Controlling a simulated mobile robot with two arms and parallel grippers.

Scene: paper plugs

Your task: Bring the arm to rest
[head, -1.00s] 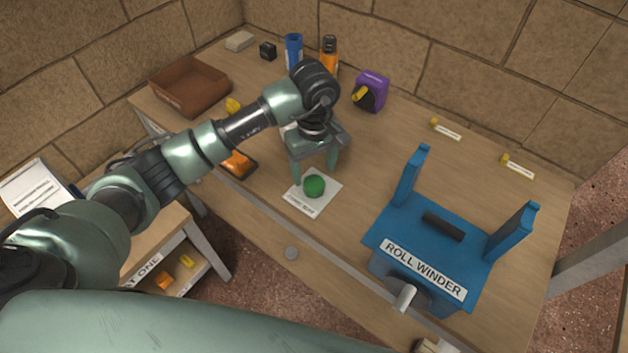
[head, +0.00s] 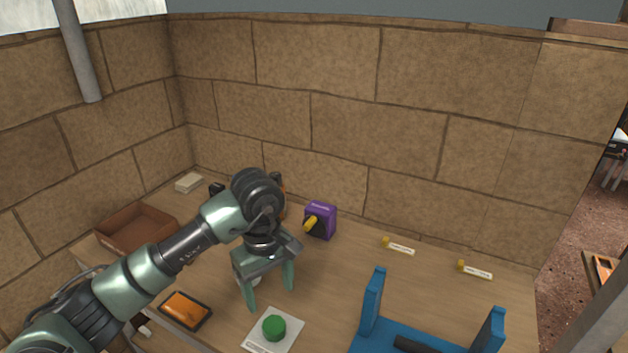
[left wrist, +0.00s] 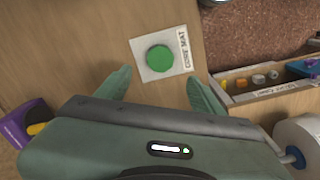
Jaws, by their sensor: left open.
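My left gripper (head: 270,291) is open and empty above the wooden table, its fingers pointing down. A green round plug (head: 274,327) sits on a white labelled mat (head: 257,338) just in front of and below the fingers. In the left wrist view, the green plug (left wrist: 159,58) lies on the mat (left wrist: 143,46) beyond the open fingertips (left wrist: 162,84), apart from them. My right gripper is in neither view.
A purple device with a yellow part (head: 320,220) stands behind the gripper. A brown tray (head: 137,228) and an orange-screened device (head: 185,309) are at left. The blue roll winder (head: 373,305) is at front right. Stone walls close off the back.

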